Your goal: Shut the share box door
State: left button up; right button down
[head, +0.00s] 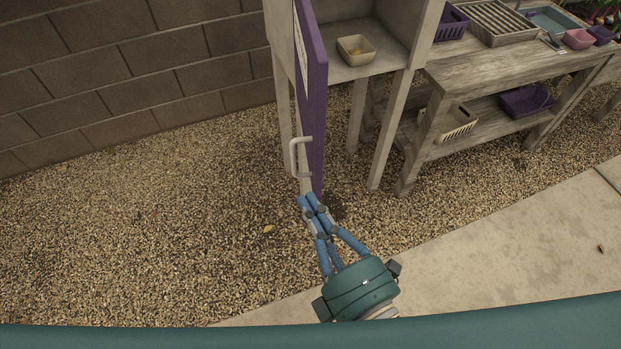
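The share box (390,38) is a pale wooden cabinet on legs at the top centre of the head view. Its purple-edged door (315,95) stands wide open, seen nearly edge-on at the box's left side. A pale bar handle (294,155) sticks out from the door's left face, low down. My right gripper (312,204) is just below the handle, at the door's bottom edge. Its blue fingers are close together, with nothing visible between them. I cannot tell whether the fingertips touch the door. My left gripper is not in view.
A small beige bin (356,50) sits inside the box. A wooden potting bench (500,72) with trays and baskets stands to the right. A block wall (130,75) runs behind at left. Gravel (180,230) left of the door is clear; paving (520,240) lies at right.

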jog(key=p+x, duration=0.5)
jog(key=x, duration=0.5)
jog(key=shift+w+d+p, duration=0.1)
jog(key=shift+d+p, duration=0.3)
jog(key=shift+d, duration=1.7)
jog(key=shift+d, duration=0.1)
